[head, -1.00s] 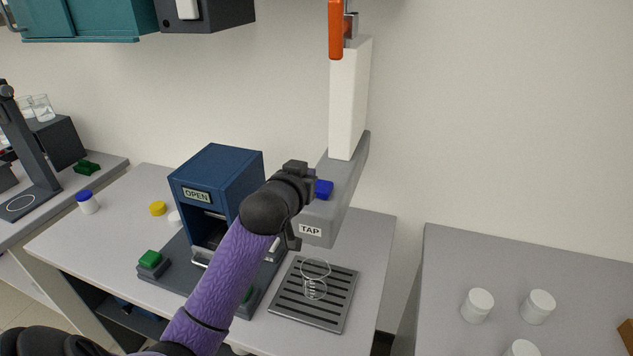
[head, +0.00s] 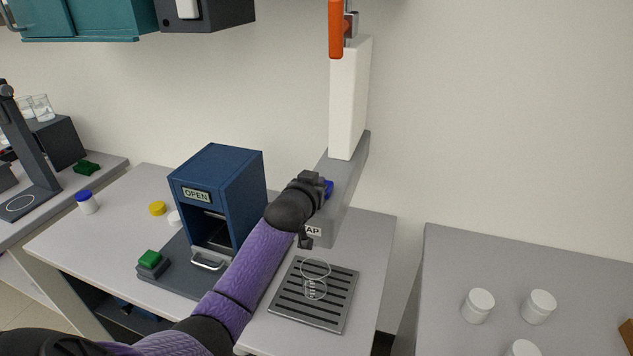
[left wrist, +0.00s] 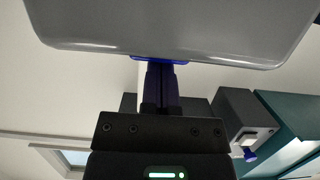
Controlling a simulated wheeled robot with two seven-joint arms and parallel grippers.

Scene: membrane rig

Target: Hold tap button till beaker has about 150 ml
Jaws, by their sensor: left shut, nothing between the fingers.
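The grey tap (head: 345,196), its label partly covered by my left arm, juts out from the wall over the drip tray. Its blue button (head: 329,188) is mostly hidden behind my left gripper (head: 320,185). In the left wrist view, the shut, empty fingers (left wrist: 160,70) reach the blue button (left wrist: 158,59) and appear to touch it. How far it is pressed I cannot tell. The clear glass beaker (head: 315,283) stands upright on the drip tray (head: 289,311) below the tap. I cannot make out its water level or a stream. My right gripper is out of view.
A blue box marked OPEN (head: 229,190) stands left of my arm, with a green button (head: 149,258) in front of it. A white column with an orange lever (head: 335,30) rises behind the tap. White jars (head: 478,306) stand on the right table.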

